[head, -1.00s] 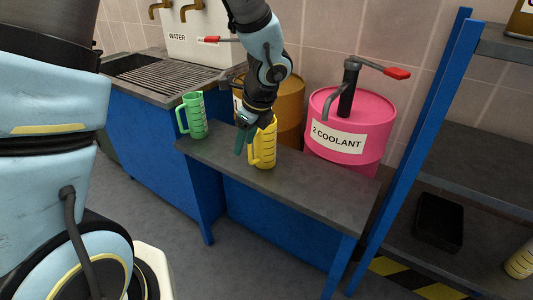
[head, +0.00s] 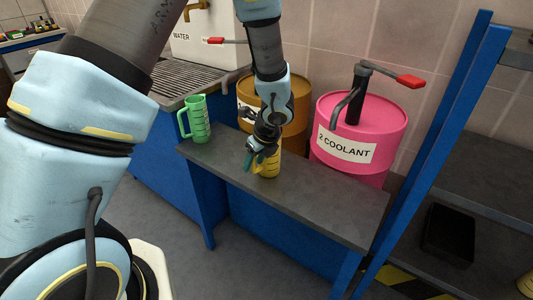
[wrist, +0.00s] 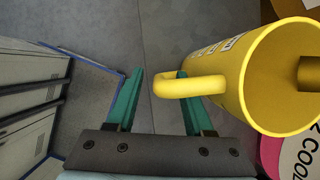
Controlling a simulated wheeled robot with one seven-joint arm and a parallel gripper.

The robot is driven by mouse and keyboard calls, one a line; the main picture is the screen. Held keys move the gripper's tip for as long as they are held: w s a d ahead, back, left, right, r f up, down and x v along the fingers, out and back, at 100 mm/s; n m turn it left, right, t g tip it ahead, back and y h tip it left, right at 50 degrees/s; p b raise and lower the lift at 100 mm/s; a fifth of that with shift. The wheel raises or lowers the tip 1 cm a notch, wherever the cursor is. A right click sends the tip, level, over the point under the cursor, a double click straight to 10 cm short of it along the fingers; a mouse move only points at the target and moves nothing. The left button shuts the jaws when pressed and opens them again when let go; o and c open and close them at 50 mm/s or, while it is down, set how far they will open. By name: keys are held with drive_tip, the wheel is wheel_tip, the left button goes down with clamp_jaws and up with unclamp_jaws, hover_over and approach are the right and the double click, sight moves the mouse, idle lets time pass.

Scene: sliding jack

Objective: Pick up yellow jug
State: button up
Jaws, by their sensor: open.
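The yellow jug (head: 268,164) stands on the dark bench top (head: 300,191) in front of the barrels, partly hidden by my gripper in the head view. My gripper (head: 257,163) is at the jug's handle side. In the wrist view the jug (wrist: 285,75) fills the right side, and its handle (wrist: 190,86) points left, reaching in between the tips of my gripper's teal fingers (wrist: 160,95). The fingers are apart. Whether a finger touches the handle or jug wall cannot be told.
A green jug (head: 195,119) stands on the bench's left end. A pink coolant barrel (head: 361,128) with a pump and an orange barrel (head: 288,97) stand behind. A blue shelf post (head: 437,145) rises at the right. The bench's right half is clear.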

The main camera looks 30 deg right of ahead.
drive_tip(key=shift+w+a+f, duration=0.1)
drive_tip(key=shift+w+f, duration=0.05)
drive_tip(key=shift+f, duration=0.3)
clamp_jaws()
idle(1.1)
